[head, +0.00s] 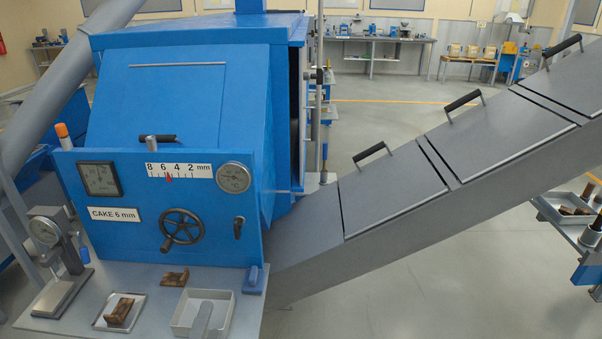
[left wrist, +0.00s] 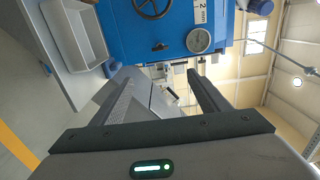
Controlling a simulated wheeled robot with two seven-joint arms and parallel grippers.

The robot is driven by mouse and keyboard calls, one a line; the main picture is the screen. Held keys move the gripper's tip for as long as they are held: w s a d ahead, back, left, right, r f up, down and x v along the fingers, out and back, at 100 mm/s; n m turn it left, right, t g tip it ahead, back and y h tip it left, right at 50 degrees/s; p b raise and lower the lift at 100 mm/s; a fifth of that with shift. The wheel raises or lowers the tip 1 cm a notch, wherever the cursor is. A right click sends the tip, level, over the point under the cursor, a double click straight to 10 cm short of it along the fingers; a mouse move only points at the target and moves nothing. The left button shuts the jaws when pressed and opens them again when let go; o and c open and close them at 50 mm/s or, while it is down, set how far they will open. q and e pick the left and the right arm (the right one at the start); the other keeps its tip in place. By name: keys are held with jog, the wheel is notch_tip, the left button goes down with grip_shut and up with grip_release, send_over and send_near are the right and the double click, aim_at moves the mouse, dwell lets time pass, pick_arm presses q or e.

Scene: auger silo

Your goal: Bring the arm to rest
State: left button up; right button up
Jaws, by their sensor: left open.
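My left gripper (left wrist: 160,74) is open in the left wrist view. Its two fingers stand wide apart with nothing between them. Beyond them are the blue machine (left wrist: 165,38) and the grey sloping chute (left wrist: 150,100). In the head view only a narrow grey piece (head: 204,320) shows at the bottom edge, in front of the white tray; it looks like a finger of my left gripper. The rest of that arm is out of the picture. My right gripper is in neither view.
The blue machine's panel (head: 160,240) carries gauges, a black handwheel (head: 181,228) and a lever. On the grey shelf below stand a dial gauge stand (head: 62,262), a white tray (head: 233,307) and brown pieces.

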pick_arm(q)
notch_tip(320, 180, down, 25)
jog(key=s+n+g, duration=0.2)
jog(key=n+g, duration=0.1)
jog(key=g, duration=0.2)
jog(key=s+a+f+n+g, duration=0.2)
jog(key=s+f, duration=0.2)
jog(key=f, duration=0.5)
jog(key=s+a+f+n+g, duration=0.15)
jog(key=s+f, duration=0.35)
jog(key=f, duration=0.5)
jog(key=s+a+f+n+g, duration=0.1)
jog(key=s+f+n+g, duration=0.1)
jog(key=s+f, duration=0.4)
jog(key=s+a+f+n+g, duration=0.1)
jog(key=s+f+n+g, duration=0.2)
jog(key=s+f, duration=0.4)
jog(key=s+a+f+n+g, duration=0.1)
jog(key=s+f+n+g, duration=0.2)
jog(key=s, duration=1.7)
notch_tip(320, 180, down, 4)
jog(key=shift+f+n+y, duration=0.1)
jog(key=shift+n+y, duration=0.2)
jog(key=shift+n, duration=0.55)
jog(key=shift+a+g, duration=0.1)
jog(key=shift+g, duration=0.15)
